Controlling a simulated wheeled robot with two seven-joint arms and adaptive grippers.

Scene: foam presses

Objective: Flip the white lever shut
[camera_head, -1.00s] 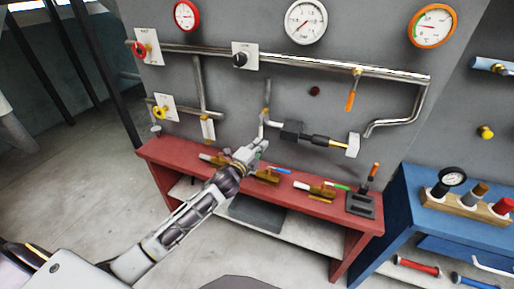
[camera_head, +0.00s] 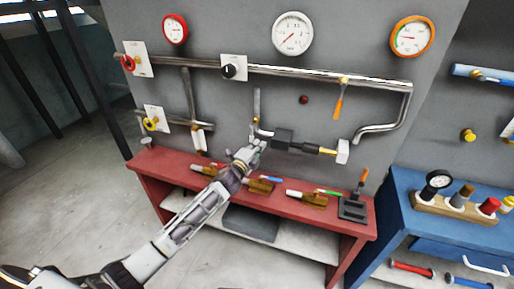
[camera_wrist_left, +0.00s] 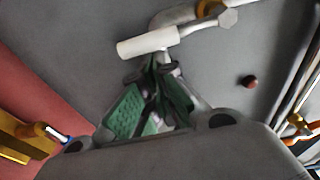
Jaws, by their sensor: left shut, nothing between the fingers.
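The white lever (camera_wrist_left: 147,43) shows in the left wrist view as a thick white handle joined by a pale curved arm to a brass-coloured valve part (camera_wrist_left: 210,8). In the head view it is small and partly hidden (camera_head: 264,133), below a short vertical pipe (camera_head: 256,101) on the grey panel. My left gripper (camera_head: 254,147) is shut and empty, just below the lever in the head view. In the left wrist view its green-padded fingertips (camera_wrist_left: 156,62) are right beside the handle; I cannot tell whether they touch it. My right gripper is not in view.
A dark fitting (camera_head: 284,137) with a white end block sits right of the gripper. Below is a red bench (camera_head: 150,178) with brass-coloured clamps (camera_head: 307,198). An orange lever (camera_head: 338,108) hangs at the upper right. A blue bench (camera_head: 400,215) stands right.

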